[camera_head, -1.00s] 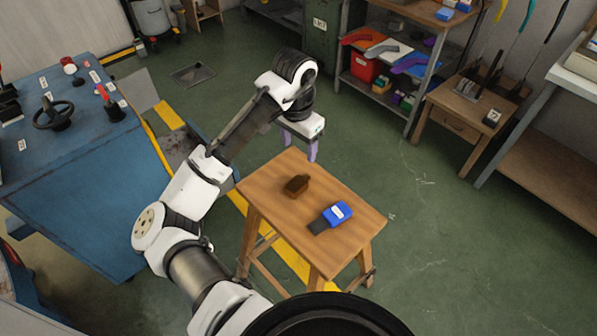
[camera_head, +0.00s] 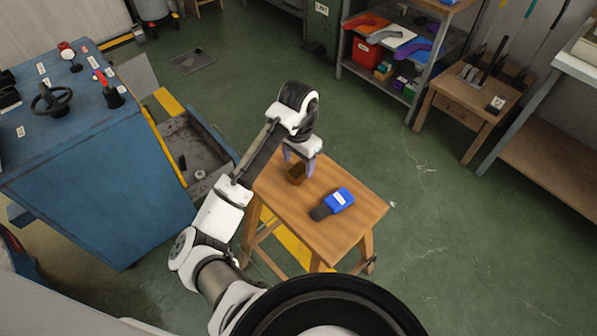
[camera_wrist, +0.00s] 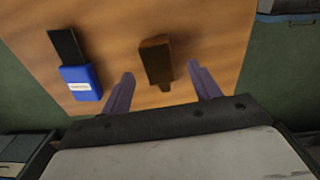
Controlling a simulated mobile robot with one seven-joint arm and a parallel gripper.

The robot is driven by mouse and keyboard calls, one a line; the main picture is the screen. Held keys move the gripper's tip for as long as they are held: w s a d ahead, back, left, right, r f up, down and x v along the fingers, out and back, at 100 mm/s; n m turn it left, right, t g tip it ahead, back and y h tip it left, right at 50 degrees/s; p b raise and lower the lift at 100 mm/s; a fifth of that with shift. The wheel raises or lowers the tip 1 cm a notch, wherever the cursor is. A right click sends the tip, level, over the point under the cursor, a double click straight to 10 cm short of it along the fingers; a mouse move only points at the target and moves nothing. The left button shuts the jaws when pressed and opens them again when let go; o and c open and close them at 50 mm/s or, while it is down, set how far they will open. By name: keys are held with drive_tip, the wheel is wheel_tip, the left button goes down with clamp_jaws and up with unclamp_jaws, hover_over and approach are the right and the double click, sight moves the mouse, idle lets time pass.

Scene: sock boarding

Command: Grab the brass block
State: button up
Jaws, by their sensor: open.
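The brass block (camera_head: 297,173) is a dark brown-gold piece with a narrower stub at one end. It lies on the small wooden table (camera_head: 335,233), near its far left part. In the wrist view the block (camera_wrist: 156,60) lies between the lines of my two purple fingers, a little beyond their tips. My gripper (camera_head: 298,166) is open and empty above the block, pointing down; it also shows in the wrist view (camera_wrist: 161,78). The fingers partly cover the block in the head view, and I cannot tell the exact height gap.
A blue item with a dark grey end (camera_head: 339,199) lies on the same table, to the right of the block. A blue workbench (camera_head: 90,190) stands at the left. A shelf with coloured parts (camera_head: 392,62) and a small wooden stand (camera_head: 462,105) are behind.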

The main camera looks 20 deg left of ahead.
sight(299, 169)
drive_tip(key=shift+f, duration=1.65)
drive_tip(key=shift+c, duration=0.3)
drive_tip(key=c, duration=1.2)
